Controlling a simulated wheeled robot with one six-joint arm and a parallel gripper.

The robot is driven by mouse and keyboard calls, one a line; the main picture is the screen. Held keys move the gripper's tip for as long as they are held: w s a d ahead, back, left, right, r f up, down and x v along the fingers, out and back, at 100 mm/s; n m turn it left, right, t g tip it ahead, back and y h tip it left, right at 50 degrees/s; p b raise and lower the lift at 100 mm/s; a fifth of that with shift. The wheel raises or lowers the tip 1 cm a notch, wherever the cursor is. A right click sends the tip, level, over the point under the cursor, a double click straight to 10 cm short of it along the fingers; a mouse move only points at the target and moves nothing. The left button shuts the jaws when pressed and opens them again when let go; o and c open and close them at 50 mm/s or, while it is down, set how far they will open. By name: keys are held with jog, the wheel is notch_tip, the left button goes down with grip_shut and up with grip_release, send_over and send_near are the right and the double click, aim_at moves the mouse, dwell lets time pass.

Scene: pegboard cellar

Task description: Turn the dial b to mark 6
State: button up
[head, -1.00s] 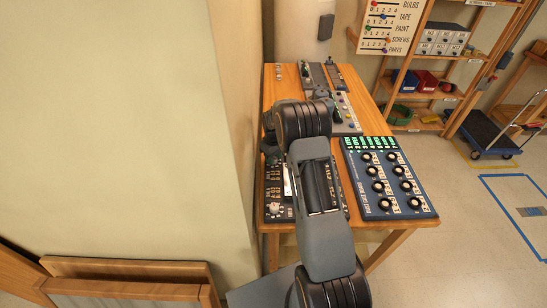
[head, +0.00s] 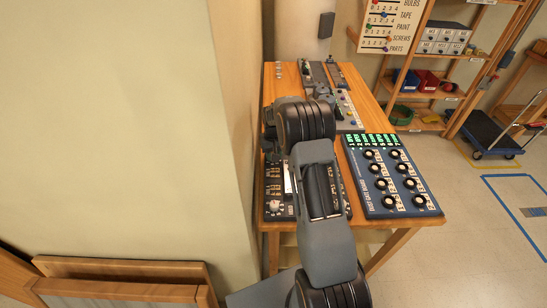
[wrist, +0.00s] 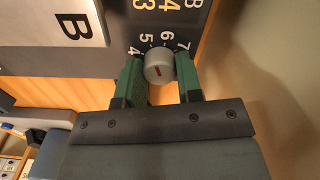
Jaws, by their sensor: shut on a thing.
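I cannot tell which number the red mark points to. In the head view my arm hides the dial.
In the head view a wooden table (head: 372,95) stands against the wall. A blue panel (head: 377,195) with several black knobs is right of my arm. Another dark panel (head: 275,190) is partly under the arm.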

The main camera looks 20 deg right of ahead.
jog(key=m+b, duration=0.2)
jog(key=m, duration=0.3)
jog(key=shift+m, duration=0.4)
dwell(0.4)
jog(key=o, duration=0.9)
jog(key=shift+r, duration=0.1)
notch_tip(320, 180, up, 14)
jog(key=shift+f+b, duration=0.15)
jog(key=shift+b, duration=0.35)
